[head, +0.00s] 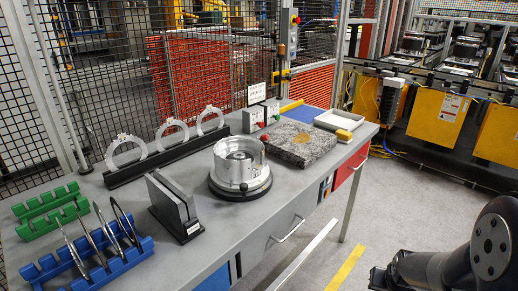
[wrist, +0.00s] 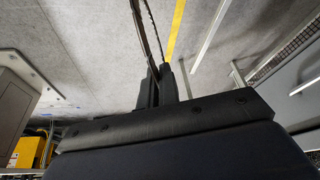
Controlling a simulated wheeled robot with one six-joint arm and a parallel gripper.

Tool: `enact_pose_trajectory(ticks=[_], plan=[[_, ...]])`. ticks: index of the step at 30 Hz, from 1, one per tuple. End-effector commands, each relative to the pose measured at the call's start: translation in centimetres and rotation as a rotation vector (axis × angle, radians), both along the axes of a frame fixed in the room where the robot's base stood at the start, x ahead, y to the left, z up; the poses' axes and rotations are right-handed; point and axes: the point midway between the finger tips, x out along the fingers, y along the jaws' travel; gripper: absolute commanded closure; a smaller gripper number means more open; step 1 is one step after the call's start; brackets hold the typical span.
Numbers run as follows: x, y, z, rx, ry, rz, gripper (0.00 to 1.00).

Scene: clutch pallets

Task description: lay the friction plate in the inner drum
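The silver drum assembly (head: 240,168) sits on a round black base on the grey bench, with its open top and inner hub facing up. My gripper (wrist: 165,78) is away from the bench; in the head view its dark end (head: 380,278) shows low at the right, partly cut off. In the wrist view the fingers are close together on a thin dark ring with a toothed edge, the friction plate (wrist: 153,28), seen nearly edge-on. Its upper part leaves the frame. More thin ring plates (head: 99,246) stand in the blue rack (head: 68,272).
An empty green rack (head: 46,203), a dark slotted block (head: 172,205) and a black rail with several pale rings (head: 127,151) stand left of the drum. A granite slab (head: 300,147) and white tray (head: 339,120) lie to its right. Floor is open before the bench.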

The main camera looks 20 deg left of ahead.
Motion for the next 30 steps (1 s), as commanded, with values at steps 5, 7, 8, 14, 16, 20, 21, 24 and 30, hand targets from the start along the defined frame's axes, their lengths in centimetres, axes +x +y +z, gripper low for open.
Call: enact_pose_trajectory(ticks=[5, 7, 8, 14, 16, 20, 21, 24, 30], plan=[[0.0, 0.0, -0.3, 0.033, 0.001, -0.002, 1.00], [0.0, 0.0, -0.3, 0.049, 0.001, -0.003, 1.00], [0.0, -0.1, -0.2, 0.055, 0.000, -0.003, 1.00], [0.9, 3.7, 3.2, 0.176, -0.011, -0.033, 1.00], [1.2, 5.3, 4.7, 0.237, -0.014, -0.051, 1.00], [1.8, 9.0, 7.9, 0.376, -0.024, -0.091, 1.00], [2.0, 10.2, 9.1, 0.429, -0.031, -0.106, 1.00], [2.6, 13.4, 11.9, 0.570, -0.048, -0.143, 1.00], [3.7, 19.6, 17.4, 0.844, -0.098, -0.211, 1.00]])
